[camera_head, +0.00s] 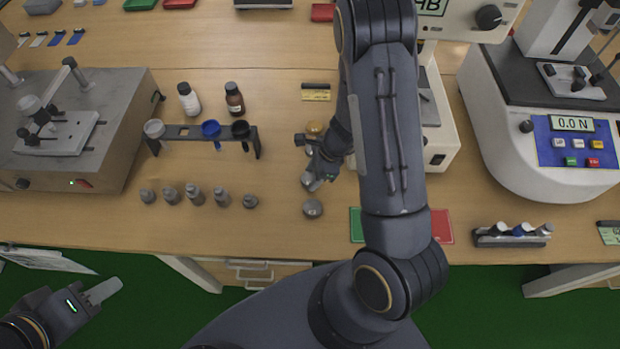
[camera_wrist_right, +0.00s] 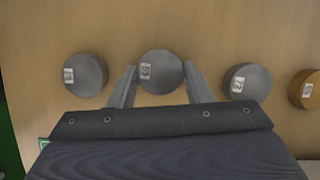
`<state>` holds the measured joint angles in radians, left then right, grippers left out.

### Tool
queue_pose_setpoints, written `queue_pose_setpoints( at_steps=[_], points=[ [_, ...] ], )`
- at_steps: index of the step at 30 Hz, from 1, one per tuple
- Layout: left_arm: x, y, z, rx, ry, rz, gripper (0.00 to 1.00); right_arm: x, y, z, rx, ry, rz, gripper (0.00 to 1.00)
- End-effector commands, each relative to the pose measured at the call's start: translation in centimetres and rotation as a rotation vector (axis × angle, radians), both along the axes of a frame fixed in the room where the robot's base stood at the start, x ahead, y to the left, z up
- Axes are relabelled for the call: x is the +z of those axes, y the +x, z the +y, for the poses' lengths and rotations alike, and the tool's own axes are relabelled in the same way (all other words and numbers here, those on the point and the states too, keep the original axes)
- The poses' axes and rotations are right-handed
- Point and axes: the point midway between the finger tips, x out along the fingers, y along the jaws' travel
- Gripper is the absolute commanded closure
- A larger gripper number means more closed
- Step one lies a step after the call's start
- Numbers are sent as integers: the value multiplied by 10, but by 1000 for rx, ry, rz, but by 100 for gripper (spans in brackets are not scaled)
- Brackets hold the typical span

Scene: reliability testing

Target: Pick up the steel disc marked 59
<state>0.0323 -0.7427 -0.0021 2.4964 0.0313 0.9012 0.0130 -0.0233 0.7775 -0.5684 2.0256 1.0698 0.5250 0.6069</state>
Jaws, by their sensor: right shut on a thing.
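A grey steel disc (camera_wrist_right: 160,72) with a small white label sits between the two fingers of my right gripper (camera_wrist_right: 157,88) in the right wrist view. The fingers touch its sides, and the label's number is too small to read surely. In the head view my right gripper (camera_head: 312,180) is low over the table with this disc at its tips. Another steel disc (camera_wrist_right: 86,75) is to its left in the wrist view and also shows in the head view (camera_head: 313,208). A third steel disc (camera_wrist_right: 247,81) is to the right. My left gripper (camera_head: 100,291) is off the table's front edge.
A brass-coloured disc (camera_wrist_right: 306,89) ends the row; it shows in the head view (camera_head: 315,128) too. Several grey weights (camera_head: 193,195) and a dark rack (camera_head: 205,133) stand to the left. A green mat (camera_head: 356,225) and a red mat (camera_head: 441,227) lie to the right.

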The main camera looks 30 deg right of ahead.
Motion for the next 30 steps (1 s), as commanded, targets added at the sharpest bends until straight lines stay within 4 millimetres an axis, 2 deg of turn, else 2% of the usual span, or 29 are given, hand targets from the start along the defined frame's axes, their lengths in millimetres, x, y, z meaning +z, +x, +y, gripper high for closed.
queue_pose_setpoints(
  at_steps=[11, 16, 19, 22, 27, 30],
  points=[
    [1, 0, 0, 0, 0, 0, 64, 4, 1, 0, 0, 0, -2, 87],
    [6, 0, 0, 0, 0, 0, 64, 20, 1, 0, 3, 0, -4, 87],
    [12, 0, 0, 0, 0, 0, 64, 38, 1, 1, 2, 0, -4, 87],
    [12, 0, 0, 0, 0, 0, 64, 55, -16, 8, 1, 4, -5, 87],
    [26, 0, 0, 0, 0, 0, 64, 97, -47, 19, 3, 4, -6, 87],
    [25, 0, 0, 0, 0, 0, 64, 104, -71, 28, 2, 5, -3, 87]
  ],
)
